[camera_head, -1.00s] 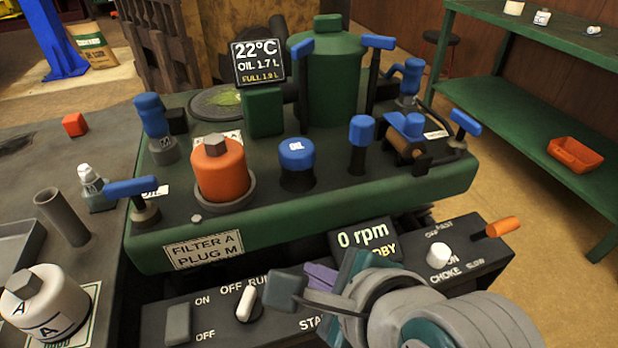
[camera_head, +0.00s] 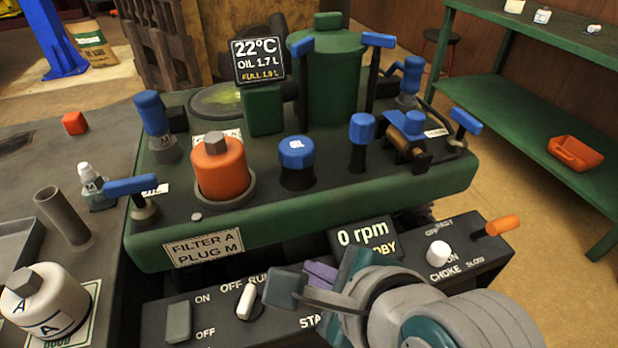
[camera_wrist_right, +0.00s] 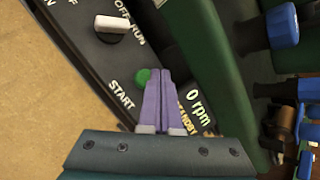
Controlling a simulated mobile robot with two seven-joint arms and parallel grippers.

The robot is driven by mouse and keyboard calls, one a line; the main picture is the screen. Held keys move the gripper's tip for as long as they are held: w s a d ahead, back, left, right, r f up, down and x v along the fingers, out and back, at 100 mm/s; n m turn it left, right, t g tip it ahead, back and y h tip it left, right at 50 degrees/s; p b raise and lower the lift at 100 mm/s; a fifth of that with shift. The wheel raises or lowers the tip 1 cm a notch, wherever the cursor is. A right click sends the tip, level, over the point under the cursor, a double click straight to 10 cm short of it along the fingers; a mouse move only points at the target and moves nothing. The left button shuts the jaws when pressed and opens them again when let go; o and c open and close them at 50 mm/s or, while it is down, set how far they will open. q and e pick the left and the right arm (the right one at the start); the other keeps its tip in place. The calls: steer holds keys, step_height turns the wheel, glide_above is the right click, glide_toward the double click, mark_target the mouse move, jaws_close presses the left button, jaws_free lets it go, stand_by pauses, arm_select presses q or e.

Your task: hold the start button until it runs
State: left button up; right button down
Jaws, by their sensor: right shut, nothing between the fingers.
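The green start button (camera_wrist_right: 143,77) shows in the right wrist view on the dark panel, beside the START label (camera_wrist_right: 122,96). My right gripper (camera_wrist_right: 157,72) is shut and empty, its purple fingers together. Their tips partly cover the button's edge; I cannot tell whether they touch or press it. In the head view the right gripper (camera_head: 320,272) is over the panel (camera_head: 215,303), and its wrist hides the button. The display (camera_head: 363,242) reads 0 rpm, with a partly covered standby line. My left gripper is not in view.
The white run switch (camera_head: 246,301) and a grey rocker switch (camera_head: 178,322) are left of the gripper. The choke knob (camera_head: 438,254) and orange lever (camera_head: 502,226) are right. The green engine deck (camera_head: 300,233), with blue-capped parts, stands behind the panel.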

steer(key=shift+f, duration=0.1)
steer(key=shift+f, duration=0.3)
steer(key=shift+f+b, duration=0.45)
steer(key=shift+f, duration=0.1)
stand_by(0.6)
stand_by(0.6)
steer(key=shift+r, duration=0.2)
steer(key=shift+r+p, duration=0.65)
steer(key=shift+p, duration=0.35)
steer(key=shift+r, duration=0.1)
